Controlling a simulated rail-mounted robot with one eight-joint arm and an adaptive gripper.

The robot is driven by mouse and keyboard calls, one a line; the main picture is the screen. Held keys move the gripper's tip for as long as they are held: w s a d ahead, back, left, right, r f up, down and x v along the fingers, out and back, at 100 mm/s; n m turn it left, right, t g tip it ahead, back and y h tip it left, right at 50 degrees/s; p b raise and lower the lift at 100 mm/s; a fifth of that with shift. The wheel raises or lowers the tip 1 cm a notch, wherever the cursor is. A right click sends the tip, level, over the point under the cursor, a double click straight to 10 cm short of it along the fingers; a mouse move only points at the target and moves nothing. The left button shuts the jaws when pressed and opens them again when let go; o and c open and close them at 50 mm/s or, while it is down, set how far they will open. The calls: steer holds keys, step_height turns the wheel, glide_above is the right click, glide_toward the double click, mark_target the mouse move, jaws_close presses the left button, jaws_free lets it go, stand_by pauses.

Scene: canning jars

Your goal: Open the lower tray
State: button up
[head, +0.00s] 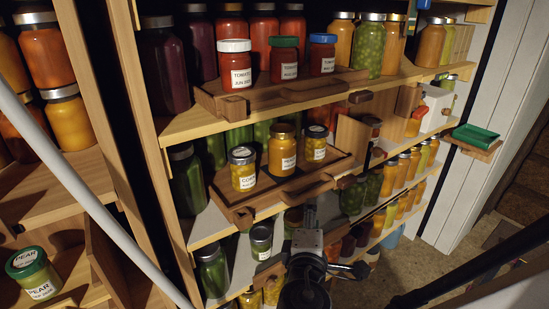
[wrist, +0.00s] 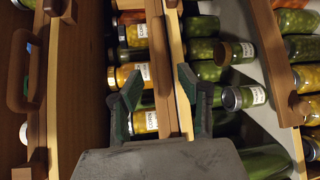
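The lower tray (head: 235,213) is a brown wooden tray with a bar handle (head: 307,188) along its front. It sits on the middle shelf and carries three jars: two with yellow contents (head: 243,170) and one orange (head: 282,150). My gripper (head: 309,218) is below and in front of this tray in the head view; its fingertips are hard to make out there. In the wrist view my gripper (wrist: 158,88) has its two dark green fingers spread apart. A long wooden strip (wrist: 165,65) shows between them; I cannot tell whether they touch it.
An upper tray (head: 215,101) with three red jars sits above. Jars crowd the shelves around my arm, including a green jar (head: 261,240) close by on the left. Open floor shows at the lower right.

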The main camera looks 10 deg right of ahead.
mark_target(315, 195)
steer(key=b+x, duration=0.1)
steer(key=x, duration=0.9)
steer(key=shift+w+d+b, duration=0.15)
steer(key=shift+w+b, duration=0.15)
steer(key=shift+b, duration=0.1)
steer(key=shift+c, duration=0.5)
jaws_close()
